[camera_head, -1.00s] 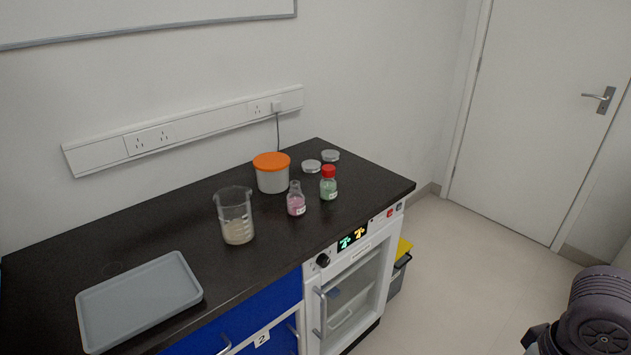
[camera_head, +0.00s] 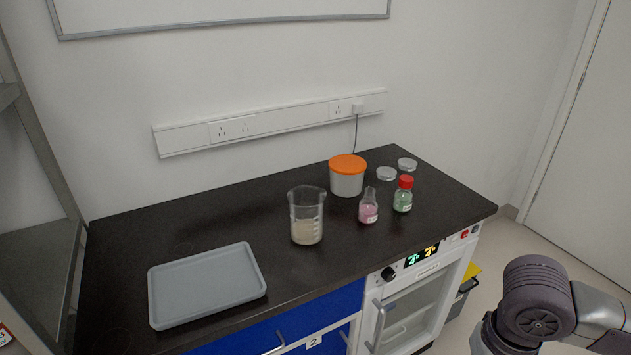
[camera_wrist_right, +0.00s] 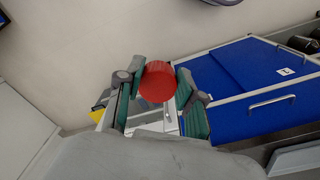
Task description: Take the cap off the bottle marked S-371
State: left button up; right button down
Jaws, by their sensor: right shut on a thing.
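In the right wrist view my right gripper (camera_wrist_right: 157,92) is shut on a red cap (camera_wrist_right: 158,80), with a green-lined finger on each side. I cannot tell whether a bottle is attached beneath that cap. In the head view a small bottle of green contents (camera_head: 402,202) stands upright on the counter with its own red cap on. Left of it stands a narrow-necked bottle of pink contents (camera_head: 368,212), with no red cap on it. Both have white labels too small to read. My left gripper is not in view.
The black counter (camera_head: 230,215) holds a grey tray (camera_head: 205,285), a glass beaker (camera_head: 306,218), an orange-lidded tub (camera_head: 346,180) and two round lidded dishes (camera_head: 386,174). A white oven (camera_head: 410,305) and blue drawers (camera_head: 270,335) are below.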

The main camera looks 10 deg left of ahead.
aim_at(368, 210)
jog(key=i+l+u, duration=0.45)
jog(key=u, duration=0.15)
jog(key=i+l+u, duration=0.25)
jog(key=l, duration=0.2)
jog(key=l+u, duration=0.3)
jog(key=i+l, duration=0.1)
jog(key=l, duration=0.25)
jog(key=i+l, duration=0.1)
jog(key=l, duration=0.25)
jog(key=i+l, duration=0.15)
jog(key=l, duration=0.2)
jog(key=j+u, duration=0.05)
